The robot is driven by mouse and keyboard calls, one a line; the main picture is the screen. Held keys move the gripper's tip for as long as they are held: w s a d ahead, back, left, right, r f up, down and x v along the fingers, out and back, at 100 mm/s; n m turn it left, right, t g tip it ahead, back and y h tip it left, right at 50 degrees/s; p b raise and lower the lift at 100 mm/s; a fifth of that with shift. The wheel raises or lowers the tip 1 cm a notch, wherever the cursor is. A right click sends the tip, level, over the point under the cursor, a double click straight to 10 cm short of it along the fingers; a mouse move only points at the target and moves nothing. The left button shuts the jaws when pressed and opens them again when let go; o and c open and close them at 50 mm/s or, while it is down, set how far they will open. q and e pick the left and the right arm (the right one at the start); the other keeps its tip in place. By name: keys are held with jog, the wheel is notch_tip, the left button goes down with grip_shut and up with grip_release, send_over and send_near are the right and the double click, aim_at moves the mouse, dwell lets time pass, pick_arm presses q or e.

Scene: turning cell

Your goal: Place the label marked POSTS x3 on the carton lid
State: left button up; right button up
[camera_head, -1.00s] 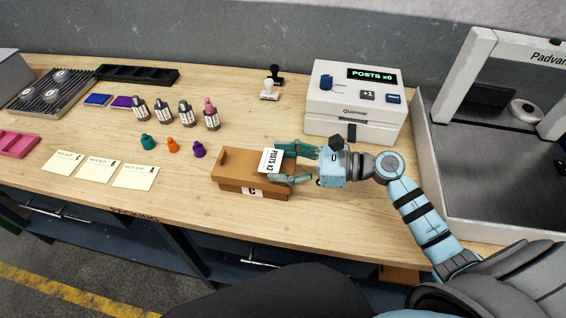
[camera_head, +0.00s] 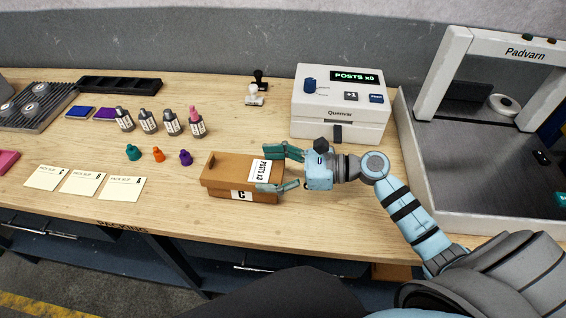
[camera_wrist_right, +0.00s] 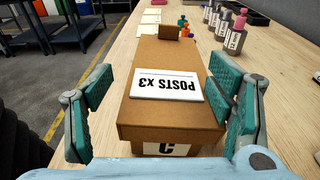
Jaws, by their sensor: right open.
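The brown carton (camera_head: 225,170), marked C on its front, sits on the bench in front of me, and its lid also shows in the right wrist view (camera_wrist_right: 165,60). The white label marked POSTS x3 (camera_head: 259,170) lies flat on the lid near the lid's right end. In the right wrist view the label (camera_wrist_right: 166,86) reads upside down. My right gripper (camera_head: 287,171) is open at the carton's right end, its fingers on either side and apart from the label. In the right wrist view its teal pads (camera_wrist_right: 165,105) are wide apart with nothing between them but carton and label. My left gripper is not in view.
The label printer (camera_head: 338,118) stands behind the gripper, its screen reading POSTS x0. Several dark bottles (camera_head: 148,121) and small coloured caps (camera_head: 158,155) stand behind and left of the carton. Pack slips (camera_head: 122,188) lie at left. A grey-bedded machine (camera_head: 480,150) fills the right.

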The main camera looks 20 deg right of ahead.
jog(key=shift+d+r+p, duration=0.15)
jog(key=shift+r+p, duration=0.05)
jog(key=shift+p, duration=0.35)
jog(key=v, duration=1.2)
jog(key=shift+b, duration=0.45)
jog(key=shift+w+d, duration=0.15)
jog(key=shift+w, duration=0.05)
jog(key=shift+r, duration=0.15)
